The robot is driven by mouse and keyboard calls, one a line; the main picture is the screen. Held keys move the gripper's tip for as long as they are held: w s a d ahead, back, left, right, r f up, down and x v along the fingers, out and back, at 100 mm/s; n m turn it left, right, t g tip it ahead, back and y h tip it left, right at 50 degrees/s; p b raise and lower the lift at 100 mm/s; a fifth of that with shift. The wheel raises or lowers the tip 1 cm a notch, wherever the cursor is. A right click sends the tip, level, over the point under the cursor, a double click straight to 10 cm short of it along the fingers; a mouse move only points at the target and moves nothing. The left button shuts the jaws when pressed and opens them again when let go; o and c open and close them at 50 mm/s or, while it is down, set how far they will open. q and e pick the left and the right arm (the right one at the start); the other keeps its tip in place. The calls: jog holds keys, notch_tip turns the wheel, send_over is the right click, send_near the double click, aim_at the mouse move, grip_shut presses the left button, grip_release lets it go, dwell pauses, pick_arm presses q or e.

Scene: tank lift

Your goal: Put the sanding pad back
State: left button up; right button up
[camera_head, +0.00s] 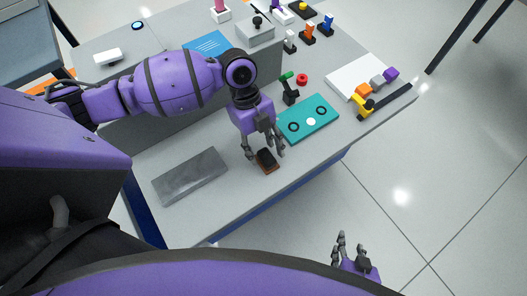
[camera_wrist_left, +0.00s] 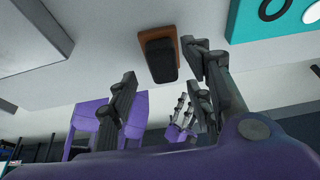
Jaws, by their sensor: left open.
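The sanding pad is a small block with a black top and a brown base (camera_head: 266,161). It lies on the grey tabletop between a grey metal plate (camera_head: 190,176) and a teal panel (camera_head: 308,119). My left gripper (camera_head: 264,153) points down over the pad with its fingers spread. In the left wrist view the pad (camera_wrist_left: 160,57) shows beyond the open fingertips (camera_wrist_left: 158,68), closer to the right finger; I cannot tell whether that finger touches it. My right gripper (camera_head: 350,247) is low near the bottom edge, off the table, with its fingers apart and nothing between them.
A green-handled part (camera_head: 288,88) and a red ring (camera_head: 302,79) stand behind the teal panel. A white board (camera_head: 368,76) with coloured blocks is at the right. A raised grey block stands behind the metal plate. The table's front edge (camera_head: 290,187) is clear.

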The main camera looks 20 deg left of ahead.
pick_arm(q)
jog(key=v, duration=1)
jog(key=shift+r, duration=0.25)
jog(key=shift+w, duration=0.1)
